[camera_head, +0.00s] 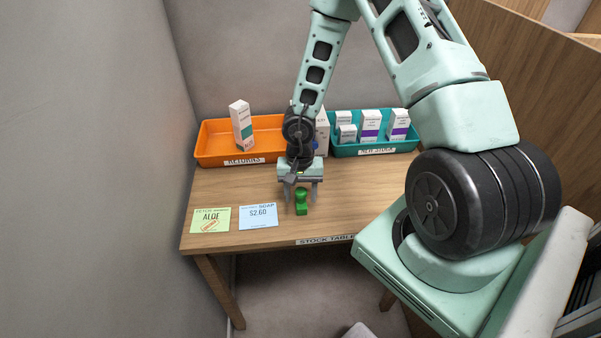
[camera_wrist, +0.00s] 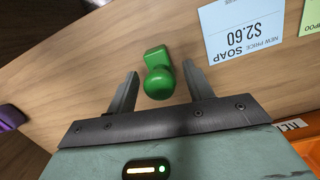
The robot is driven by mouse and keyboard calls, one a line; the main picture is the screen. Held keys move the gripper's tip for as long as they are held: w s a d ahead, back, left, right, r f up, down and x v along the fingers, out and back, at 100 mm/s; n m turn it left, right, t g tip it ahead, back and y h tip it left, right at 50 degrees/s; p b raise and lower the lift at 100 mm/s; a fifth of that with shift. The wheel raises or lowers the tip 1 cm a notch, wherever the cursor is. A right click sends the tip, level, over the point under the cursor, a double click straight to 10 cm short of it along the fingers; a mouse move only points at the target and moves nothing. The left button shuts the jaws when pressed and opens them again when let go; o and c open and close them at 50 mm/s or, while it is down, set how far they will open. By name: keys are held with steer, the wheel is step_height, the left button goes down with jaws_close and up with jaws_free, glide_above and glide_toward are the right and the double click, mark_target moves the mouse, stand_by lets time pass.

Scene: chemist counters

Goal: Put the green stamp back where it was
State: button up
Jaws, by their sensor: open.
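The green stamp (camera_head: 301,208) stands on the wooden stock table (camera_head: 345,203), near its front edge and right of the blue soap price card. My gripper (camera_head: 301,201) is above the table around the stamp, pointing down. In the wrist view the green stamp (camera_wrist: 158,76) lies between the two open fingers of my gripper (camera_wrist: 160,88), with a gap on each side. Neither finger is seen to touch it.
An orange returns tray (camera_head: 212,153) holding a white box (camera_head: 240,126) and a teal new stock tray (camera_head: 345,150) with several boxes stand behind. A purple thing (camera_wrist: 10,117) shows at the wrist view's left edge.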

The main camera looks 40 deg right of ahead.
steer(key=r, duration=0.3)
steer(key=r+p, duration=0.1)
steer(key=r, duration=0.2)
steer(key=w+r+p, duration=0.1)
steer(key=r, duration=0.3)
steer(key=shift+d+r, duration=0.1)
steer(key=shift+d, duration=0.3)
steer(key=w+a+r+n+t, duration=0.35)
steer(key=w+a+r, duration=0.25)
steer(key=a, duration=0.2)
steer(key=s+a+r+n+t+y, duration=0.1)
steer(key=s+a+r+n+y, duration=0.2)
steer(key=a, duration=0.4)
steer(key=s+a+r+n, duration=0.2)
steer(key=a+r, duration=0.3)
steer(key=a, duration=0.3)
steer(key=s+a+r+n+g, duration=0.2)
steer(key=s+a+r+n, duration=0.15)
steer(key=s, duration=0.55)
steer(key=s+d+r+n+h, duration=0.1)
steer(key=s+n, duration=0.1)
steer(key=s, duration=0.3)
steer(key=s+d+r+n+g+h, duration=0.1)
steer(key=s+d+n+h, duration=0.1)
steer(key=s, duration=0.3)
steer(key=shift+s, duration=0.4)
